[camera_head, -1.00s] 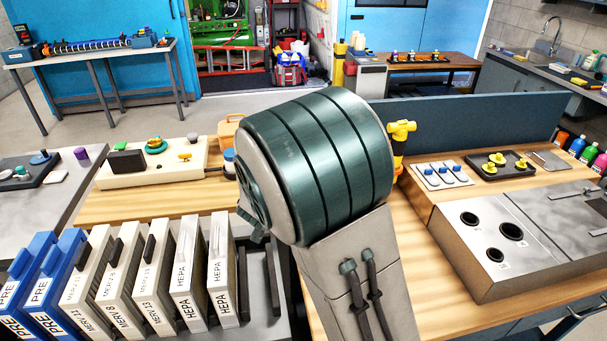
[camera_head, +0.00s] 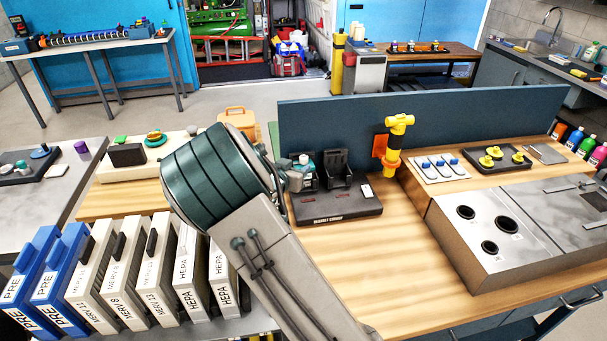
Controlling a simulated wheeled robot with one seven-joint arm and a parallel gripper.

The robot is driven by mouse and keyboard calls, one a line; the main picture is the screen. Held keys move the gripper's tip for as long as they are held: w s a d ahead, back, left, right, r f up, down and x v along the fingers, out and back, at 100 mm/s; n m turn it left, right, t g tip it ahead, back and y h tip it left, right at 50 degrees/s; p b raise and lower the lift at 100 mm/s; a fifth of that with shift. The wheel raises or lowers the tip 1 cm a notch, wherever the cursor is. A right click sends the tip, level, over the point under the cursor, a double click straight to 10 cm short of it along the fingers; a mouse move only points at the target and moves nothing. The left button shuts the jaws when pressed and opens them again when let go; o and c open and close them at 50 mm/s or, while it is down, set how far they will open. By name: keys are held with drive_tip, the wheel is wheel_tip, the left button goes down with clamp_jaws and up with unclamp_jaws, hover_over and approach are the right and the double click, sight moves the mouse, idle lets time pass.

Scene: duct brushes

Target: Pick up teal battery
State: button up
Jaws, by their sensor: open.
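A dark charger (camera_head: 335,208) stands on the wooden bench in the middle of the picture. A small teal and grey block (camera_head: 301,174), which looks like the teal battery, stands at its left bay, partly hidden by my arm. The charger's other bay (camera_head: 335,168) is black and looks empty. My own large teal-banded arm link covers the area just left of the charger. My gripper is hidden behind the arm, so its place relative to the battery cannot be told.
A yellow valve-like piece (camera_head: 395,145) stands right of the charger, before a blue-grey panel (camera_head: 430,125). Upright filters (camera_head: 150,275) fill the front left. A metal box with round holes (camera_head: 500,235) is at the right. Bare wood (camera_head: 390,265) lies before the charger.

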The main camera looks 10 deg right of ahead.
sight(302, 159)
drive_tip(key=x, duration=0.3)
drive_tip(key=p+x, duration=0.1)
drive_tip(key=x, duration=0.1)
drive_tip(key=shift+w+r, duration=0.1)
drive_tip(key=shift+r, duration=0.3)
clamp_jaws()
